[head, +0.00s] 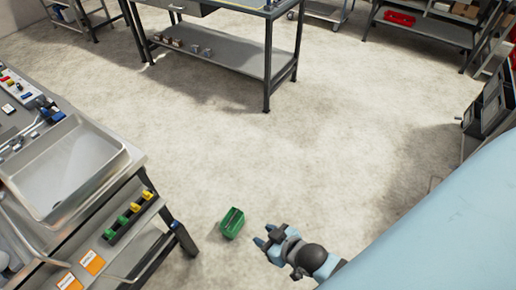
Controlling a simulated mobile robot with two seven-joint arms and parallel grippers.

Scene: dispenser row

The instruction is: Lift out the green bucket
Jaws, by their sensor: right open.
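A green bucket (232,223), small and open-topped, shows at the lower middle of the head view, right of the bench. It looks to be against the floor, but I cannot tell its exact height. My right gripper (263,241) is just to the right of the bucket, its open fingers pointing left towards it. A narrow gap shows between the fingertips and the bucket, and nothing is between the fingers. My left gripper is not in view.
A bench with a steel sink (66,170) stands at left. Its front carries a row of small green and yellow bins (130,216) and orange labels (92,262). A workbench (225,55) with a lower shelf stands at the back. The middle floor (320,150) is clear.

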